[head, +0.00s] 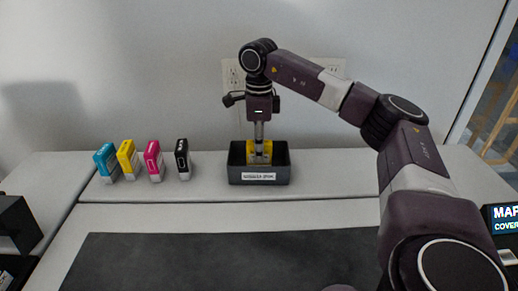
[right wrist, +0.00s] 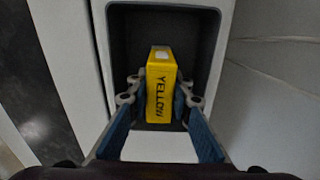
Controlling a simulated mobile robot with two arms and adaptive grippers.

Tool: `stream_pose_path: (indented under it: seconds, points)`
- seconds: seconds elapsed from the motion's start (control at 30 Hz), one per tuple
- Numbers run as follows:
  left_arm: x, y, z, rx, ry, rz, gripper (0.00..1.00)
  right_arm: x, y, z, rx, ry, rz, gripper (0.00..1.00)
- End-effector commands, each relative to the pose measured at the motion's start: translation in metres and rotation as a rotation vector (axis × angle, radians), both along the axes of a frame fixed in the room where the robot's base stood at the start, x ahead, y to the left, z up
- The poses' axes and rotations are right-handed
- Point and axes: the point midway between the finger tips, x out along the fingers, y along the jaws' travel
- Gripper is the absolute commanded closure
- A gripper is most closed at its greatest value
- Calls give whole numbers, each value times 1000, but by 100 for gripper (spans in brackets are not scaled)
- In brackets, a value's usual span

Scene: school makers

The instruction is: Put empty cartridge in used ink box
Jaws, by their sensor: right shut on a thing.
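A yellow cartridge (head: 259,150) is in my right gripper (head: 259,155), which points straight down over the dark used ink box (head: 258,178). The cartridge is inside the outline of the box (right wrist: 208,20). Its lower part is hidden behind the box's front wall in the head view. I cannot tell whether it touches the box floor. My left gripper is not in view.
A cyan cartridge (head: 106,161), another yellow one (head: 128,159), a magenta one (head: 154,160) and a black one (head: 182,158) stand in a row left of the box. A dark mat (head: 200,262) covers the front. A wall with outlets (head: 234,75) is close behind.

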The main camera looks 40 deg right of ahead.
Motion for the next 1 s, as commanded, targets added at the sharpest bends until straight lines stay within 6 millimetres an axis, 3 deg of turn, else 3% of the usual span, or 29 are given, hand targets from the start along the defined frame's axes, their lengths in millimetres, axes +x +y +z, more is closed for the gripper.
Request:
stream_pose_path:
  seconds: [0.17, 0.2, 0.33, 0.73, 0.87, 1.0]
  points:
    - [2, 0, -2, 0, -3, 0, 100, 0, 0, -3, 0, 0, 0, 100]
    - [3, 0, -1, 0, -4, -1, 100, 0, 0, -3, 0, 0, 0, 77]
    - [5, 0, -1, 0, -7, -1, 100, 0, 0, -2, 0, 0, 0, 63]
    - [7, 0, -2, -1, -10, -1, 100, 1, 0, 6, 1, -2, 1, 63]
    - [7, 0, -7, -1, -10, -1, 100, 2, 0, 27, 2, -6, 0, 63]
    - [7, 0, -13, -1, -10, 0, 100, 2, 1, 60, 2, -7, 1, 63]
